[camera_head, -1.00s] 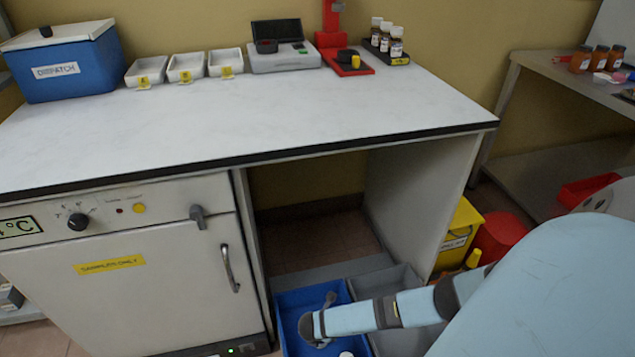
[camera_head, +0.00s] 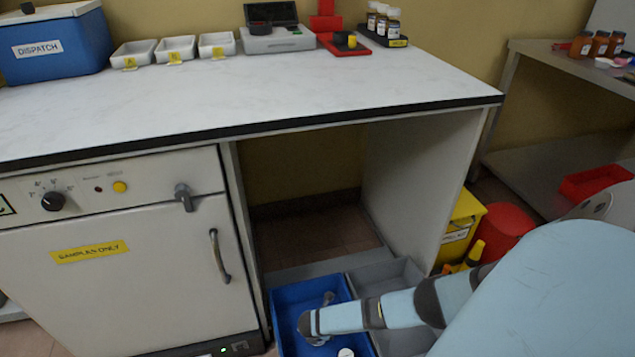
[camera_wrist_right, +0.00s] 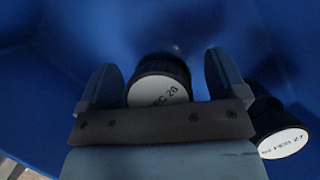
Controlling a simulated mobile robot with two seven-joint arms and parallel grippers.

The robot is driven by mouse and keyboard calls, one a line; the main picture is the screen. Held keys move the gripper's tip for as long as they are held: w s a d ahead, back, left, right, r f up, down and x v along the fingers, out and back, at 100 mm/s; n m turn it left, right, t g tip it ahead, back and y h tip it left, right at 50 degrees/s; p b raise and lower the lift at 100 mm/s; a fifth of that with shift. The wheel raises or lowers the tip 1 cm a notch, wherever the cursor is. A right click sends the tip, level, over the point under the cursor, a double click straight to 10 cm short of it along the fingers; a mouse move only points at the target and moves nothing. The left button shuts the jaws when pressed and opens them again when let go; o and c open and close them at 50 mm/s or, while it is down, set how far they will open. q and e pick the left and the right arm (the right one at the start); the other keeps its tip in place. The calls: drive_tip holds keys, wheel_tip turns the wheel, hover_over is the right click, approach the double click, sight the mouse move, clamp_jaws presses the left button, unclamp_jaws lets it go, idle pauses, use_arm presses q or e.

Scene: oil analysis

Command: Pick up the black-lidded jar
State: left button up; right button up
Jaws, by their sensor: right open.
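In the right wrist view, a round black jar lid (camera_wrist_right: 160,78) lies between the two fingers of my right gripper (camera_wrist_right: 160,66). Its pale top is marked with a date ending in 26, partly covered by the gripper's palm. The fingers stand apart on either side; I cannot tell whether they touch it. A second dark-rimmed lid (camera_wrist_right: 284,143), with a white top marked with a date ending in 27, is just outside the right finger. In the head view, my right gripper (camera_head: 322,318) is down in a blue bin (camera_head: 285,292). My left gripper is not in view.
A small white round top (camera_head: 346,352) shows in the bin at the bottom edge. A grey bin (camera_head: 390,275) adjoins it. The white counter (camera_head: 250,95) overhangs behind; a cabinet (camera_head: 130,265) stands left, and yellow (camera_head: 458,225) and red (camera_head: 505,230) containers stand right.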

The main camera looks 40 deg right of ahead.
drive_tip(key=shift+r, duration=0.1)
drive_tip(key=c, duration=1.1)
drive_tip(key=shift+r, duration=0.1)
